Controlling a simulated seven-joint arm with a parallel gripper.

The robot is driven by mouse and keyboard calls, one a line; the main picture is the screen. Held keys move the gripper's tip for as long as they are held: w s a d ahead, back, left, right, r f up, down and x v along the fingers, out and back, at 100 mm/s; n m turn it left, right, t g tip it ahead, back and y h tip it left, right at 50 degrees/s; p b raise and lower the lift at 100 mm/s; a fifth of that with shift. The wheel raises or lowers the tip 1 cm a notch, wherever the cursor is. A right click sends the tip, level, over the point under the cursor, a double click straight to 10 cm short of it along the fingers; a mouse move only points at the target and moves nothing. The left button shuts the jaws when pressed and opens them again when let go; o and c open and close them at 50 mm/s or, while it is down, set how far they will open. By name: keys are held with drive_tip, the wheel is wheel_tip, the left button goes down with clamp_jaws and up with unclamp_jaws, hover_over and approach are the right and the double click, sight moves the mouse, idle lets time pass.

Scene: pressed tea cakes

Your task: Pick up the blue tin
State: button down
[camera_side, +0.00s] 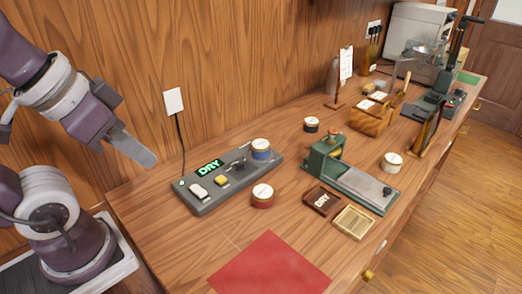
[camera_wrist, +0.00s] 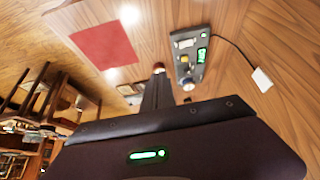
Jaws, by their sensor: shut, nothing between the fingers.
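The blue tin (camera_side: 261,149) has a pale round lid and stands upright at the right end of a grey panel (camera_side: 205,201) with a lit "DRY" display. My gripper (camera_side: 150,162) is shut and empty, up in the air to the left of the panel, well apart from the tin. In the wrist view my shut fingers (camera_wrist: 158,76) point toward the table. The panel (camera_wrist: 187,47) also shows there, with a pale round top near its lower end, too small to identify surely.
A red tin (camera_side: 262,195) stands just in front of the panel. A green press (camera_side: 326,158), dark tin (camera_side: 311,125) and white tin (camera_side: 391,161) stand farther right. A flat red mat (camera_side: 270,267) lies in front. A wall socket (camera_side: 173,101) with a cord is behind.

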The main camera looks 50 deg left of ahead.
drive_tip(key=c, duration=0.6)
unclamp_jaws()
drive_tip(key=shift+o, duration=0.2)
drive_tip(key=n+g, duration=0.5)
drive_tip(key=n, duration=1.4)
hover_over(261, 144)
drive_tip(key=s, duration=0.1)
drive_tip(key=f, duration=1.1)
drive_tip(key=shift+s+d+f, duration=0.15)
drive_tip(key=shift+d+f, duration=0.15)
drive_tip(key=shift+f, duration=0.1)
drive_tip(key=shift+n+g, duration=0.3)
drive_tip(key=shift+n, duration=0.3)
drive_tip(key=f, duration=0.3)
drive_tip(key=w+f, duration=0.1)
drive_tip(key=f, duration=0.5)
drive_tip(key=shift+w+a, duration=0.25)
drive_tip(key=shift+a, duration=0.15)
